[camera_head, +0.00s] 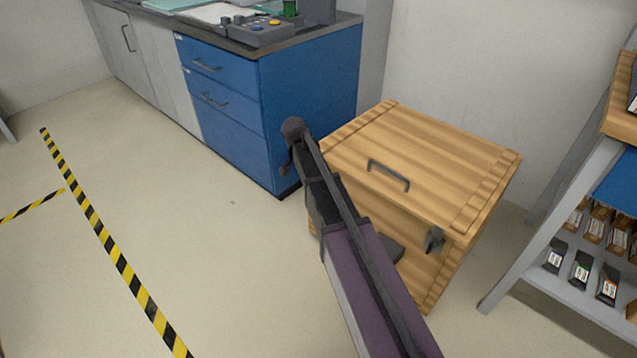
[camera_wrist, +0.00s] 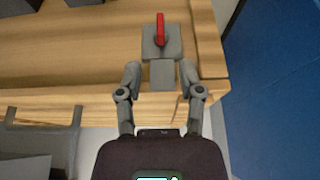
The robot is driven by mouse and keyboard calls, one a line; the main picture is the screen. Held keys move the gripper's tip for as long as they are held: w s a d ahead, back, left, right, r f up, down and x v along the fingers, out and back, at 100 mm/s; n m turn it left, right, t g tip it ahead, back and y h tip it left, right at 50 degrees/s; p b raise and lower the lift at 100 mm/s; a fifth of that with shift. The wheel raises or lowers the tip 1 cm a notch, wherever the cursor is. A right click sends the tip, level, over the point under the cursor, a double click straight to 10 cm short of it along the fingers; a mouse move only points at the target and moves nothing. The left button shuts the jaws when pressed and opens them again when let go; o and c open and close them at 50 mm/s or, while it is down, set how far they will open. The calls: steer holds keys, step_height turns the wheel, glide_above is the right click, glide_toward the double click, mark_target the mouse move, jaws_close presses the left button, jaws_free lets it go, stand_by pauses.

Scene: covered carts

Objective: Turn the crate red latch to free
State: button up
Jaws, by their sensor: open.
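The wooden crate (camera_head: 440,150) stands on the floor with its lid closed. In the wrist view the red latch (camera_wrist: 160,30) is a narrow red bar on a grey plate (camera_wrist: 176,48) fixed to the crate's wood (camera_wrist: 90,62). The bar points up and down in that picture. A grey block sits just below the plate. My gripper (camera_wrist: 160,76) is open, its two fingers spread either side of this block, short of the red bar. I see no contact with the red bar. In the head view my arm covers part of the crate, and the red latch is hidden.
The crate lid carries a dark handle (camera_head: 388,175), and a grey fitting (camera_head: 433,240) sits on its side. A blue cabinet (camera_head: 310,105) stands close on the left, a shelf rack (camera_head: 560,200) on the right. The floor at left is free, with striped tape (camera_head: 105,235).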

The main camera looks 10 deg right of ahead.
steer(key=shift+b+x, duration=3.35)
steer(key=shift+x, duration=0.6)
steer(key=shift+s, duration=0.1)
jaws_close()
steer(key=shift+a, duration=0.2)
steer(key=shift+d, duration=0.1)
